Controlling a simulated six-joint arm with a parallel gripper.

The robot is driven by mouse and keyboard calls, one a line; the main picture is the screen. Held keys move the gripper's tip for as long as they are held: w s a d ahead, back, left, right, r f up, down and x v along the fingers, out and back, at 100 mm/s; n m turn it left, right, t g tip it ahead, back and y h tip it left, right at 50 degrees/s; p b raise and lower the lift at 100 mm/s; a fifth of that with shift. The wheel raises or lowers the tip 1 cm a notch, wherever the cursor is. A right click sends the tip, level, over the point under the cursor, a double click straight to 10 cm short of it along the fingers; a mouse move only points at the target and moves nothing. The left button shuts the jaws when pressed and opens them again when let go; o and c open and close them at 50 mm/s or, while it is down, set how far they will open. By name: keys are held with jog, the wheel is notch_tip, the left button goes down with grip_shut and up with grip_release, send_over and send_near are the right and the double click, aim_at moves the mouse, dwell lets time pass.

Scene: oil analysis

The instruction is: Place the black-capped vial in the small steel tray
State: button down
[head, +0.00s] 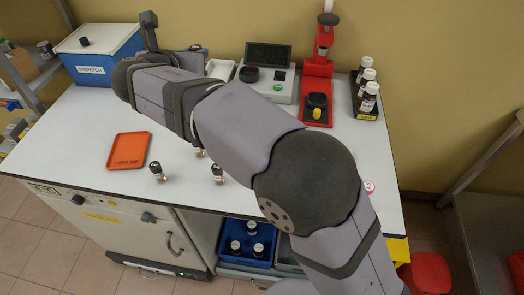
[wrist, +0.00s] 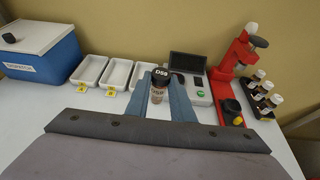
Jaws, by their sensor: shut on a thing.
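A vial with a black cap marked with white lettering (wrist: 158,84) stands upright between the fingers of my gripper (wrist: 167,98) in the wrist view. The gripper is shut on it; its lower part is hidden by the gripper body. Beyond it are shallow pale trays: one (wrist: 88,70) labelled A, one (wrist: 116,77) labelled B, and a third (wrist: 142,74) partly hidden by the vial and fingers. I cannot tell which tray, if any, is steel.
Black-capped vials (head: 158,172) (head: 217,173) stand near the bench front, beside an orange tray (head: 128,151). The blue dispatch box (head: 95,62) is at back left. A grey instrument (head: 268,78), red press (head: 318,75) and vial rack (head: 368,105) stand at back right.

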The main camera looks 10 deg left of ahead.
jog(key=s+d+f+m+h, duration=0.1)
jog(key=s+d+f, duration=0.3)
jog(key=d+f, duration=0.3)
jog(key=s+d+f+m+h, duration=0.15)
jog(key=s+d+f, duration=0.25)
jog(key=d, duration=0.6)
jog(key=shift+w+f, duration=0.1)
jog(key=shift+f, duration=5)
jog(key=shift+b, duration=0.3)
jog(key=shift+f, duration=0.2)
jog(key=c, duration=1.5)
grip_release()
jog(key=shift+c, duration=0.2)
jog(key=shift+r, duration=0.15)
